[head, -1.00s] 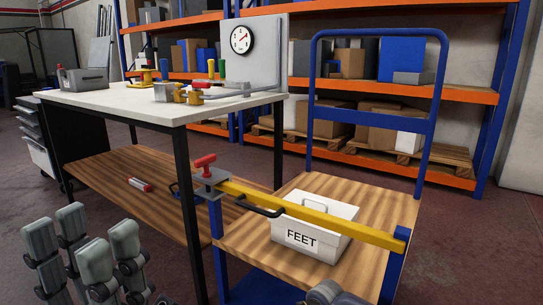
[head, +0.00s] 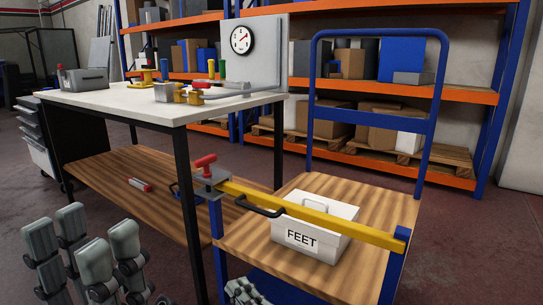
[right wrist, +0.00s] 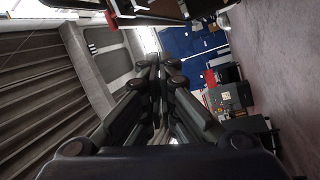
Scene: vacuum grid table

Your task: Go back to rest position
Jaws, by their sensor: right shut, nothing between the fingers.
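My left gripper (head: 82,225) points upward at the bottom left of the head view. Its grey finger pads stand apart with nothing between them. My right gripper (head: 241,292) shows only in part at the bottom edge of the head view, low by the front of the blue cart. In the right wrist view its dark fingers (right wrist: 158,62) are together and empty.
A blue cart (head: 375,205) with a wooden deck holds a white FEET box (head: 325,250) under a yellow bar (head: 330,219). A white-topped table (head: 110,102) stands to its left, with shelves (head: 450,92) behind. Floor is clear at right.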

